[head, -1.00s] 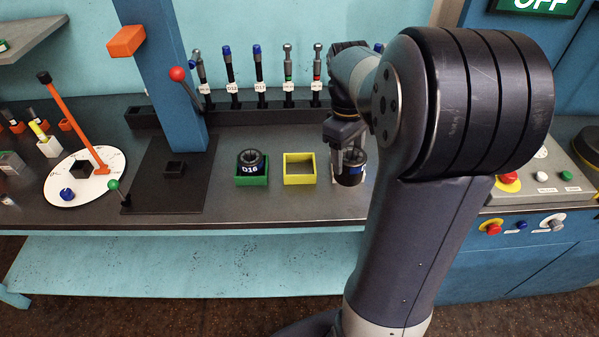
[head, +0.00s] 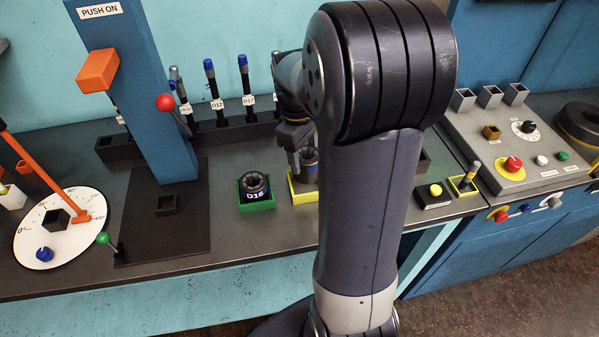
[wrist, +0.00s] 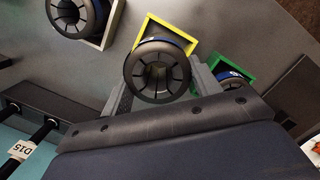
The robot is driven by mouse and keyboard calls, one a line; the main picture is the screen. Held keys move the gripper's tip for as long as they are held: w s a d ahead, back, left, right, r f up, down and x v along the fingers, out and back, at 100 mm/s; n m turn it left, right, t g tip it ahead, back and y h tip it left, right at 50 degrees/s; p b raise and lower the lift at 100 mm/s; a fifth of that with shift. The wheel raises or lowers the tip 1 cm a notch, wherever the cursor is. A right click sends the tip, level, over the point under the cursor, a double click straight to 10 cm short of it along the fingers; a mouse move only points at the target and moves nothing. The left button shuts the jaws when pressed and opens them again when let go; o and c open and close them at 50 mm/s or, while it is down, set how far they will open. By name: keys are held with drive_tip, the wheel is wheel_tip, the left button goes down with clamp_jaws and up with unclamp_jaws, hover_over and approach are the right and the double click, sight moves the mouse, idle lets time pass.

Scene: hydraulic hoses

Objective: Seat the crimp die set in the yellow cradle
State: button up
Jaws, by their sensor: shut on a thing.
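My gripper (head: 302,162) is shut on a dark, ring-shaped crimp die set (head: 309,165). In the wrist view the die set (wrist: 157,71) sits between the two fingers, its segmented ring facing the camera and a blue band showing behind. The yellow cradle (head: 305,198) is directly below the die set in the head view. In the wrist view the yellow cradle's rim (wrist: 150,19) shows behind the die set. I cannot tell whether the die set's bottom is inside the cradle or just above it. My arm hides part of the cradle's right side.
A green cradle (head: 258,207) to the left holds a die set marked D16 (head: 255,186). Another die set (wrist: 78,14) sits in a pale cradle in the wrist view. A blue press column (head: 140,90) and a rack of tools (head: 222,133) stand nearby.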

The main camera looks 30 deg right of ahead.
sight(301, 151)
drive_tip(key=shift+f, duration=3)
drive_tip(key=shift+w+f, duration=0.1)
drive_tip(key=o, duration=1.6)
drive_tip(key=shift+f, duration=0.1)
drive_tip(key=shift+c, duration=0.2)
drive_tip(key=r, duration=0.8)
drive_tip(key=w+r, duration=0.1)
drive_tip(key=r, duration=0.3)
drive_tip(key=shift+w+a+r, duration=0.1)
drive_tip(key=shift+a+r, duration=0.05)
drive_tip(key=shift+a, duration=0.25)
drive_tip(key=f, duration=0.4)
drive_tip(key=s+f, duration=0.1)
drive_tip(key=f, duration=0.7)
drive_tip(key=shift+s+d, duration=0.2)
drive_tip(key=shift+d, duration=0.15)
drive_tip(key=shift+r, duration=1.45)
